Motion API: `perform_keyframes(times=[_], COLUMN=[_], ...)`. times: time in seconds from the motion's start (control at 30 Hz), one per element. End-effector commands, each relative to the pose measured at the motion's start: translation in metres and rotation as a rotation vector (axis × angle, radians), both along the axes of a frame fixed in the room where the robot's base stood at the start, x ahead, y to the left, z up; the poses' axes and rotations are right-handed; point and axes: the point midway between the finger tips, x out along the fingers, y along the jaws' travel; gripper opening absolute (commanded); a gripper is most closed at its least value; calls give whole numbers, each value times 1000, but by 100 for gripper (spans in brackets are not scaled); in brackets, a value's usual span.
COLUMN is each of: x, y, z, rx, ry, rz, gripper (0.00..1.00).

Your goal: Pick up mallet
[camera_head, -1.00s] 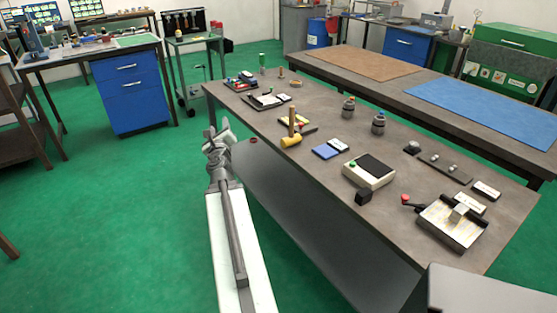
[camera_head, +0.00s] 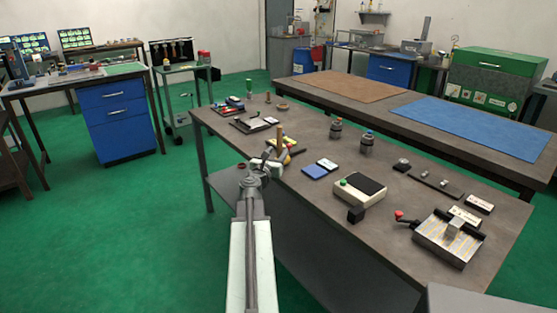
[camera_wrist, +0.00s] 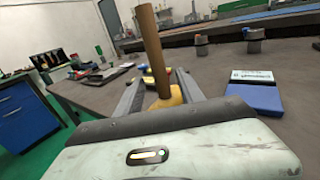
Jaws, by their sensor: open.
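The mallet stands with its yellow head (camera_wrist: 168,97) down on the workbench and its wooden handle (camera_wrist: 150,48) upright. In the head view its handle (camera_head: 280,136) rises just beyond my gripper (camera_head: 262,163), which hides part of the head. In the wrist view my gripper (camera_wrist: 157,82) is open, with one finger on each side of the mallet as seen from behind. I cannot tell how far the fingertips reach around it. Nothing is held.
Trays (camera_head: 253,125) lie beyond on the left. Green floor is free on the left.

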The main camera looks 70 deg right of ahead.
Motion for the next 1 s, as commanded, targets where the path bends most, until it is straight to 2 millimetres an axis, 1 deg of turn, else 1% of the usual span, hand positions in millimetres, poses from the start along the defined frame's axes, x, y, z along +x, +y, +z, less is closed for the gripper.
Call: perform_keyframes(times=[0.03,0.13,0.33,0.37,0.4,0.47,0.5,0.53,1.0], x=[1,1,1,1,1,1,1,1,2], y=[-14,-27,-27,-27,-27,-27,-27,-27,-27], z=[1,0,0,0,0,0,0,0,0], rx=[0,0,0,0,0,0,0,0,0], ry=[0,0,1,1,1,1,1,1,1], rz=[-2,-1,1,1,1,1,1,1,2], gripper=[45,45,45,42,31,14,3,0,0])
